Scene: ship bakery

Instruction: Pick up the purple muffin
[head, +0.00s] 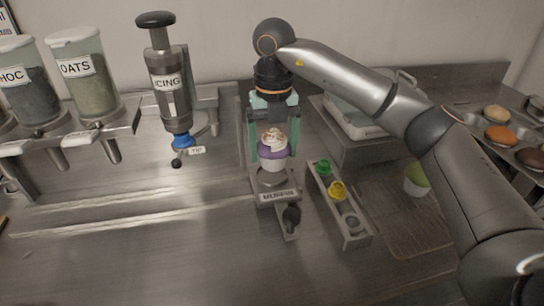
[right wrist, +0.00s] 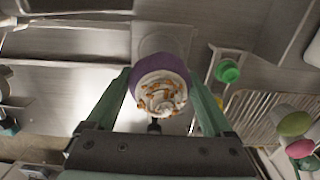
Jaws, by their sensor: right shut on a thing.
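The right wrist view shows the muffin (right wrist: 161,86) from above between the fingers (right wrist: 160,76). My left gripper is not in view.
An icing dispenser (head: 170,90) and jars (head: 90,80) stand at left. A narrow holder (head: 352,239) with green and yellow pieces is right of the stand. A white-and-green cup (head: 416,180) sits on a rack, with a muffin tin (head: 500,150) farther right. The front counter is mostly clear.

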